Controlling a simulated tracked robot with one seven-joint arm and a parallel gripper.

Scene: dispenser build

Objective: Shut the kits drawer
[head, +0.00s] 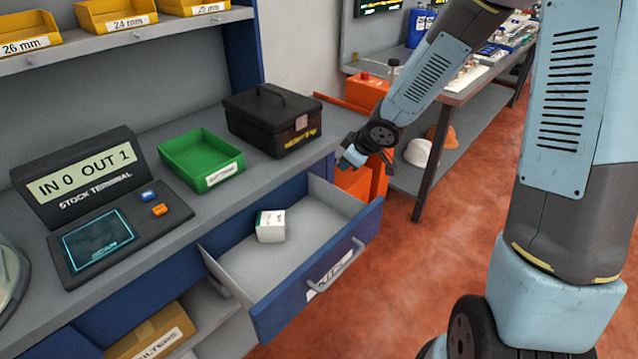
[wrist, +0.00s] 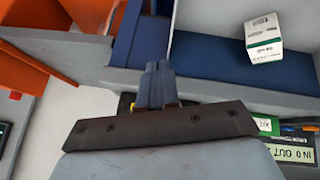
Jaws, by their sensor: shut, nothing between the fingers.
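The kits drawer (head: 318,284) stands pulled open from the blue and grey bench, its blue front and grey handle facing lower right. A small white box (head: 271,226) lies inside on the drawer's grey floor; the box also shows in the wrist view (wrist: 263,38). My gripper (head: 350,157) is shut and empty, above the drawer's far right end by the worktop's corner. It is apart from the drawer handle. In the wrist view the closed fingers (wrist: 155,78) point at blue and grey bench parts; contact cannot be told.
A black case (head: 270,122), a green tray (head: 200,160) and the stock terminal (head: 85,190) stand on the worktop. An orange cabinet (head: 362,184) is just beyond the gripper. A shelf with yellow bins (head: 115,14) runs above. The red floor before the drawer is clear.

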